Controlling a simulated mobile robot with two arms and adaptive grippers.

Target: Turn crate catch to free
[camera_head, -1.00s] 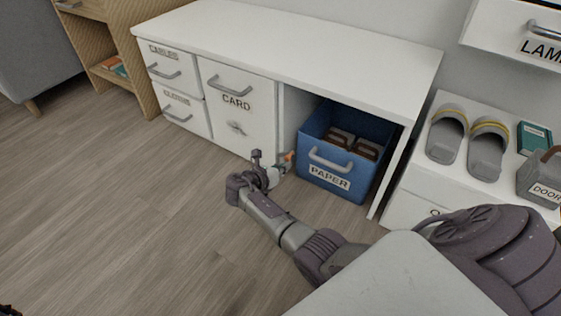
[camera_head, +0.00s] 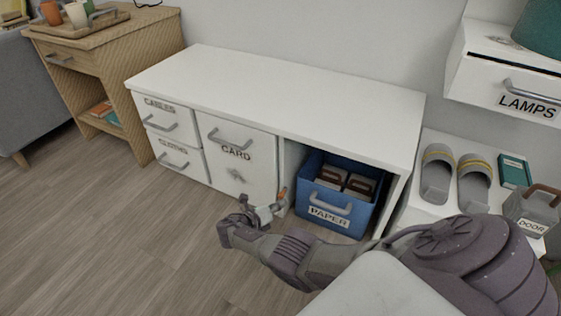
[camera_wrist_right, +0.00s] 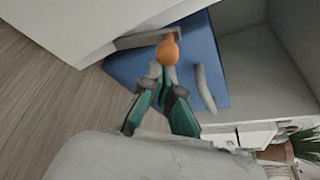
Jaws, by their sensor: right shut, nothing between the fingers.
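The blue crate (camera_head: 346,221) labelled PAPER sits in the open bay of the white desk (camera_head: 290,95), with brown-and-white items inside. A catch with an orange tip (camera_head: 282,192) is by the bay's left post, beside the crate's front left edge. In the right wrist view the orange tip (camera_wrist_right: 168,50) ends a pale bar (camera_wrist_right: 140,40), with the blue crate (camera_wrist_right: 205,55) behind it. My right gripper (camera_wrist_right: 162,72) is shut and empty, its fingertips just at the orange tip; contact cannot be told. The head view shows this gripper (camera_head: 272,209) low before the post. My left gripper is not in view.
A closed CARD door (camera_head: 237,165) with a small grey catch and two drawers (camera_head: 172,120) are left of the bay. A low white unit with slippers (camera_head: 455,180) and a grey DOOR box (camera_head: 532,207) stands right. The floor in front is clear.

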